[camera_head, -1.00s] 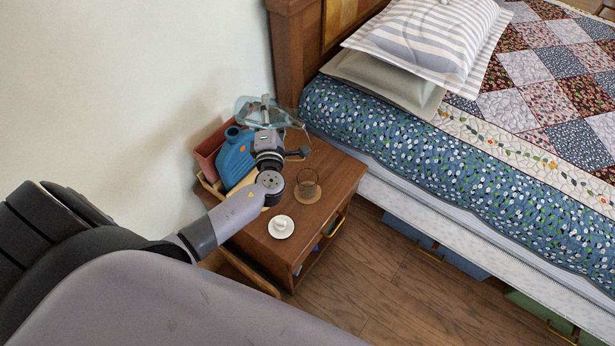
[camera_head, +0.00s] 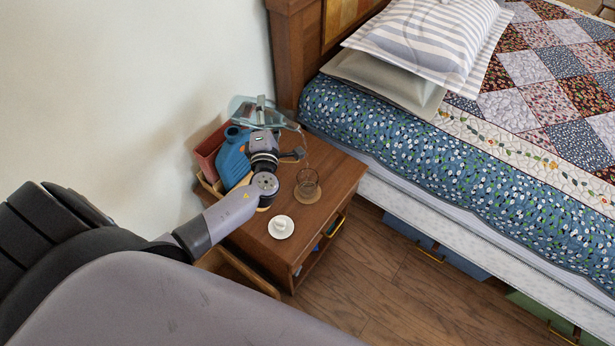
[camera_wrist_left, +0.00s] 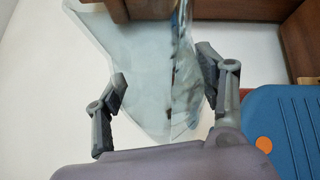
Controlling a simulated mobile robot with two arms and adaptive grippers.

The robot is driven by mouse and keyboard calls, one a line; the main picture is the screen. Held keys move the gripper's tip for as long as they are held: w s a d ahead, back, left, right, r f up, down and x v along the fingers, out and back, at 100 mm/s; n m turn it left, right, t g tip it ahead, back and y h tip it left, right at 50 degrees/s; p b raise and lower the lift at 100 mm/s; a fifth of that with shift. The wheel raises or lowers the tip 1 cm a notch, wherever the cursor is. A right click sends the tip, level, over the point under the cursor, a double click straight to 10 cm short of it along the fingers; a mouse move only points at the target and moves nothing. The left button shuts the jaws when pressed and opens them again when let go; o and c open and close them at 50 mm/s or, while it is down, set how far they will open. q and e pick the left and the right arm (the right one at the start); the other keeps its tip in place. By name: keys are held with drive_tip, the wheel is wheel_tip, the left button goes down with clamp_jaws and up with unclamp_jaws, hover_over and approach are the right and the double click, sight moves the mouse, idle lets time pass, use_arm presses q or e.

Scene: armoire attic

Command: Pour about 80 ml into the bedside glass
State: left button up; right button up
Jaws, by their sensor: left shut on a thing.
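A clear, bluish glass jug (camera_head: 250,108) is held tilted above the nightstand (camera_head: 322,218), its mouth toward the right. My left gripper (camera_head: 272,138) is shut on it; in the left wrist view the fingers (camera_wrist_left: 163,88) stand on either side of the clear jug (camera_wrist_left: 140,60). The bedside glass (camera_head: 307,178), a clear tumbler, stands upright on a round coaster (camera_head: 307,196), below and right of the jug. A thin, pale streak like a stream runs from the jug's lip down toward the glass. The level in the glass is too small to tell. My right gripper is not in view.
A white saucer (camera_head: 289,233) with a small white object sits at the nightstand's front. The bed (camera_head: 400,140) is close on the right.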

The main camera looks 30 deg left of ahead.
use_arm(q)
drive_tip(key=shift+w+a+f+m, duration=0.15)
drive_tip(key=shift+a+m, duration=0.15)
drive_tip(key=shift+a, duration=0.5)
idle(1.0)
drive_tip(key=shift+r+n+p, duration=0.4)
drive_tip(key=shift+r, duration=0.3)
drive_tip(key=shift+a+n+g, duration=0.5)
drive_tip(key=shift+a+n, duration=0.05)
drive_tip(key=shift+n, duration=0.45)
drive_tip(key=shift+r+p, duration=0.55)
drive_tip(key=shift+p, duration=0.25)
drive_tip(key=shift+n, duration=0.4)
drive_tip(key=shift+f, duration=0.2)
drive_tip(key=shift+d+r+p, duration=0.15)
drive_tip(key=shift+r+p, duration=0.3)
drive_tip(key=shift+p, duration=0.4)
drive_tip(key=shift+n+h, duration=0.3)
drive_tip(key=shift+n, duration=0.1)
